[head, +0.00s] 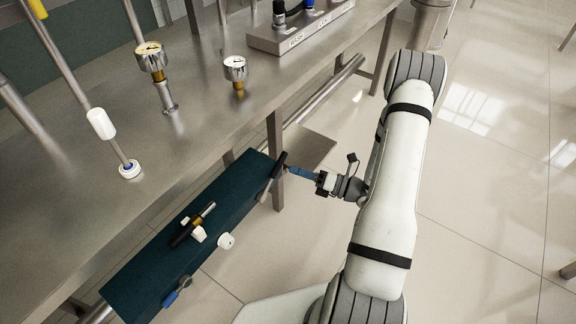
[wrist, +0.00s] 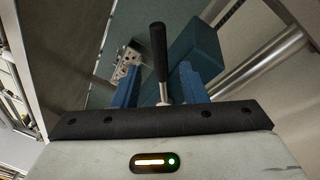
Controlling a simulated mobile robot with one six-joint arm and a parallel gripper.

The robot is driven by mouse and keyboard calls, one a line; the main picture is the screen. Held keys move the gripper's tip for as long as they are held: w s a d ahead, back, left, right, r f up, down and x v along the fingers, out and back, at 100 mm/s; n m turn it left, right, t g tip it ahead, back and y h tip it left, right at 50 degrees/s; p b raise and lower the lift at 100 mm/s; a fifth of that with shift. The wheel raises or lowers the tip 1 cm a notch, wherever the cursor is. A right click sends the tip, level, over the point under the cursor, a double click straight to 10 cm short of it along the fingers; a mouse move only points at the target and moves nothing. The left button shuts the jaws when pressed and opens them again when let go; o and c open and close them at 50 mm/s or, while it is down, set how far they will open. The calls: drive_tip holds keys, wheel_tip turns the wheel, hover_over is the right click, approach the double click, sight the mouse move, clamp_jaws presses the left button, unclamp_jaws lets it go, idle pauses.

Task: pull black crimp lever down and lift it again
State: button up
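A black-handled lever (head: 278,166) stands at the right end of a dark teal box (head: 150,262) in the head view. In the wrist view its black handle (wrist: 158,50) points up, with a bare metal shaft below. My gripper (head: 290,170) is beside this lever, coming from the right. In the wrist view the two blue fingers of my gripper (wrist: 159,72) are apart, with the lever between them. A gap shows on each side, so I see no grip on it. A second black handle (head: 184,236) lies on the middle of the box, by a brass fitting.
The box sits along the front edge of a steel table (head: 105,190). The tiled floor (head: 480,200) on the right is clear.

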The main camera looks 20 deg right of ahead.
drive_tip(key=shift+s+d, duration=0.35)
drive_tip(key=shift+d, duration=0.1)
